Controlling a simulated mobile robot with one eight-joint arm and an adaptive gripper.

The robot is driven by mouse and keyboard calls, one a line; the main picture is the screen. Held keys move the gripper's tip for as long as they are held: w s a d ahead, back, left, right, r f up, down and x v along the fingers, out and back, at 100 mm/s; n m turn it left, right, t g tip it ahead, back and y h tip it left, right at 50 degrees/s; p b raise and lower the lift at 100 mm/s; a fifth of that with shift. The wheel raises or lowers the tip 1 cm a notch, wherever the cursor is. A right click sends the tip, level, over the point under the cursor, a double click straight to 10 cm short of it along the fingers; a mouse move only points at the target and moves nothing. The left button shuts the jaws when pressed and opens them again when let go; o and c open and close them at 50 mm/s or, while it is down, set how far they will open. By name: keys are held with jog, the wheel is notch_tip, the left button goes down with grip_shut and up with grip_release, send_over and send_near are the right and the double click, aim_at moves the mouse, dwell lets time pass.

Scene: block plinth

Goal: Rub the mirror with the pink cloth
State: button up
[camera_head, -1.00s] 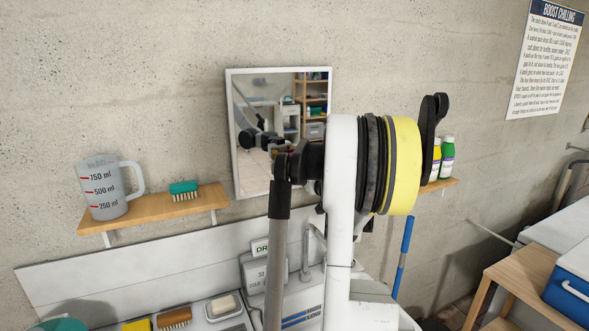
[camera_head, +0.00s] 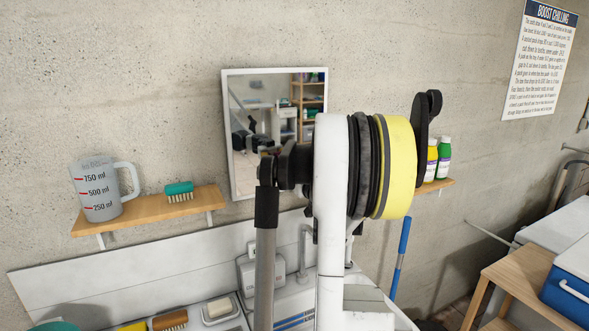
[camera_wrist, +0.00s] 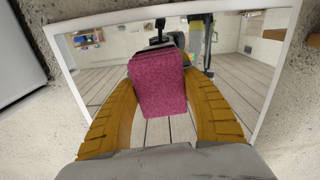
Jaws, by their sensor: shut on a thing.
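The mirror (camera_head: 246,115) hangs on the concrete wall in a white frame, its lower right covered by my arm in the head view. In the wrist view the mirror (camera_wrist: 248,88) fills most of the picture, tilted, reflecting a floor and shelves. My gripper (camera_wrist: 162,76), with yellow-orange ribbed fingers, is shut on the pink cloth (camera_wrist: 160,98) and holds it before the glass. I cannot tell whether the cloth touches the glass. In the head view my arm hides the gripper and cloth.
Left of the mirror, a wooden shelf (camera_head: 148,211) holds a measuring jug (camera_head: 98,188) and a green brush (camera_head: 179,192). At right, bottles (camera_head: 443,160) stand on another shelf. Below are a sink area with a brown brush (camera_head: 170,320) and soap (camera_head: 219,308).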

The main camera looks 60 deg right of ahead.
aim_at(264, 168)
jog(key=shift+w+a, duration=0.75)
jog(key=shift+a, duration=0.3)
jog(key=shift+w+a, duration=0.8)
jog(key=shift+a, duration=0.25)
jog(key=shift+w+a, duration=0.75)
jog(key=shift+a, duration=0.3)
jog(key=shift+r, duration=0.1)
jog(key=s+d+b, duration=0.1)
jog(key=s+d, duration=0.6)
jog(key=d, duration=0.2)
jog(key=shift+d+b, duration=0.35)
jog(key=shift+d, duration=0.05)
jog(key=shift+a, duration=0.1)
jog(key=shift+w+a, duration=1.2)
jog(key=shift+a, duration=0.4)
jog(key=shift+w+a, duration=1.15)
jog(key=shift+a, duration=0.4)
jog(key=shift+w+a, duration=1.2)
jog(key=shift+a, duration=0.4)
